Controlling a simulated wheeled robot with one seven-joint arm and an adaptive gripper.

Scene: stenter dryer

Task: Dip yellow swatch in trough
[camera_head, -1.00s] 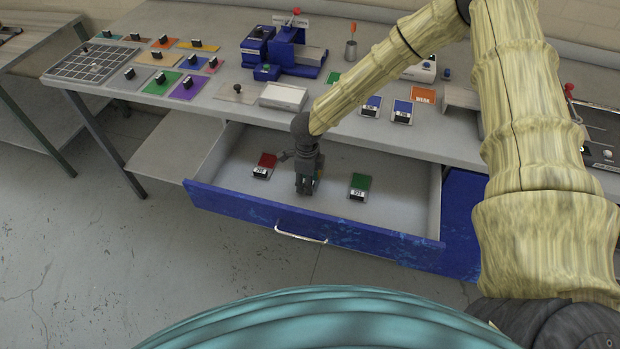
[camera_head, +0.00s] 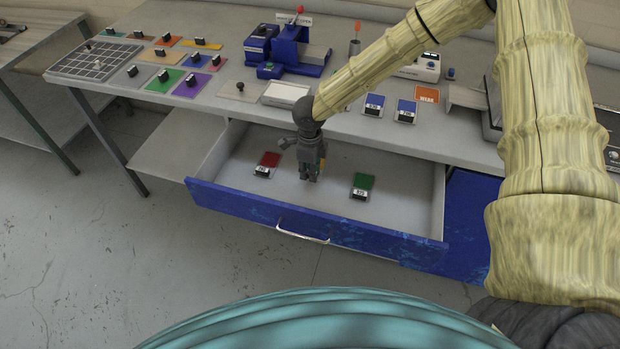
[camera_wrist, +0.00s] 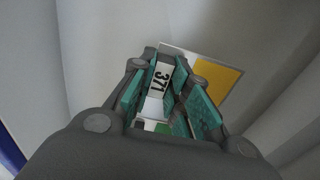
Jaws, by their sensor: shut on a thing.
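My gripper (camera_head: 311,176) hangs over the open drawer, pointing down. It is shut on the yellow swatch, of which a thin yellow edge (camera_head: 323,160) shows beside the fingers. In the wrist view the swatch's white label reading 371 (camera_wrist: 161,80) sits between the teal-padded fingers (camera_wrist: 172,103), and its yellow face (camera_wrist: 214,78) sticks out beyond them. A shallow white tray (camera_head: 286,93) is on the bench behind the drawer; I cannot tell for certain that it is the trough.
In the blue-fronted drawer (camera_head: 270,217), a red swatch (camera_head: 268,161) lies left of my gripper and a green one (camera_head: 362,184) right. On the bench stand a blue machine (camera_head: 288,50), blue swatches (camera_head: 374,104), several coloured swatches (camera_head: 190,84) and a grid board (camera_head: 98,60).

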